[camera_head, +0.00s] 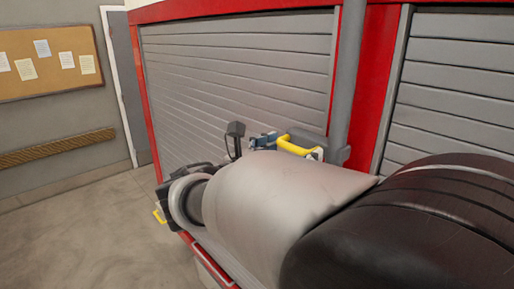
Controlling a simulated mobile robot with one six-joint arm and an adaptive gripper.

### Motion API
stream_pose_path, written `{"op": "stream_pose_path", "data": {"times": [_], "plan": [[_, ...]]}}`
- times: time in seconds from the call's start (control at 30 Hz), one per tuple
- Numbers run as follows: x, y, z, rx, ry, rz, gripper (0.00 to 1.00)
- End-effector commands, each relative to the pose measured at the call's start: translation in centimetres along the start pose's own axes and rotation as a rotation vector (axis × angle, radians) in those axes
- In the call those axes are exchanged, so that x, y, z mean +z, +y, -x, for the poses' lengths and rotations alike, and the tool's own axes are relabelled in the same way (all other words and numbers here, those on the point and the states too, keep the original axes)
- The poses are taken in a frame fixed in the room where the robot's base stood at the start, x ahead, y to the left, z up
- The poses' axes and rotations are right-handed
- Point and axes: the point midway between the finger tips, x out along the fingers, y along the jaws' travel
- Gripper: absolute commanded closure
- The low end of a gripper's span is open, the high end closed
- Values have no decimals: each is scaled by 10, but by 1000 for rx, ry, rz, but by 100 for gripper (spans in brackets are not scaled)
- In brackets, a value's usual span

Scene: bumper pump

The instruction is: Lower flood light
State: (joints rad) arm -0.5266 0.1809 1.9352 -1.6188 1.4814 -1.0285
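No flood light head shows in this view. A grey vertical pole (346,75), which may be its mast, stands in front of the red vehicle's shutters. At its foot is a grey bracket with a yellow handle (297,146). My own grey and black arm fills the lower right and reaches toward the left. My gripper is mostly hidden behind the arm's far end. Small blue-grey parts (263,141) show just left of the yellow handle; I cannot tell whether they are my fingers or touch the handle.
Grey roller shutters (235,75) in red frames line the vehicle's side. A corkboard (50,60) with several papers and a wooden wall rail (55,147) are at the left, by a door frame. The concrete floor (85,225) at the lower left is clear.

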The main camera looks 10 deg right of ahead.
Motion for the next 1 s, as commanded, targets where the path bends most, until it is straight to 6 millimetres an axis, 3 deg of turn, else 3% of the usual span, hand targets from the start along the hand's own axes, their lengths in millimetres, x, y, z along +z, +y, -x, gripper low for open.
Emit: {"op": "stream_pose_path", "data": {"times": [0.53,0.67,1.0], "plan": [[4,1,5,2,-5,-5,0],[4,2,24,6,-5,-5,0],[3,1,95,5,-5,-4,0]]}}
